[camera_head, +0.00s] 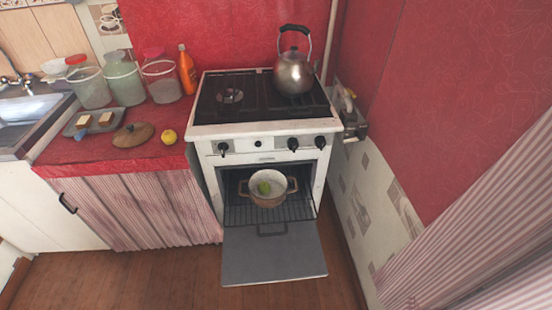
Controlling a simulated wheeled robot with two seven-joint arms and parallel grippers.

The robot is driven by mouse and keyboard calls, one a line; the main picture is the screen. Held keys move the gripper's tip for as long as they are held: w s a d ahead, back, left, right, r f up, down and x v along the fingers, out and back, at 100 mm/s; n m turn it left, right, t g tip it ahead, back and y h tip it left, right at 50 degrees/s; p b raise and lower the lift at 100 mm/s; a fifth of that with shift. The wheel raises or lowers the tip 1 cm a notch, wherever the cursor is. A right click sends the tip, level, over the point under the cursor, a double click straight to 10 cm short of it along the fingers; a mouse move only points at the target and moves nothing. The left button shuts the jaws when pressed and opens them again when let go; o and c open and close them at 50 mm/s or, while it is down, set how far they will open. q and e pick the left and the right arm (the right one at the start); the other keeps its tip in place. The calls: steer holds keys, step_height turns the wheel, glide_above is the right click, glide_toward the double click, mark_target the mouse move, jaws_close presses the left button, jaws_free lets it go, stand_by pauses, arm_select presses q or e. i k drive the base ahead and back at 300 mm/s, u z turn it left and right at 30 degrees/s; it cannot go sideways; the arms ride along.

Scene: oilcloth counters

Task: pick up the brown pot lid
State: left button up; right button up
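The brown pot lid (133,134) lies on the red oilcloth counter (60,159), near its front edge and left of the stove. It is round with a small dark knob on top. A yellow lemon-like fruit (169,136) sits just to its right, with a small gap. A tan pot (267,200) with two handles stands on the rack in the open oven, without a lid on it, and a green item (264,188) is inside. Neither of my grippers is in view.
The stove (262,139) bears a kettle (293,74). The lowered oven door (273,254) juts out over the floor.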

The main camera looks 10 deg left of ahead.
mark_target(135, 133)
steer(key=u, duration=1.4)
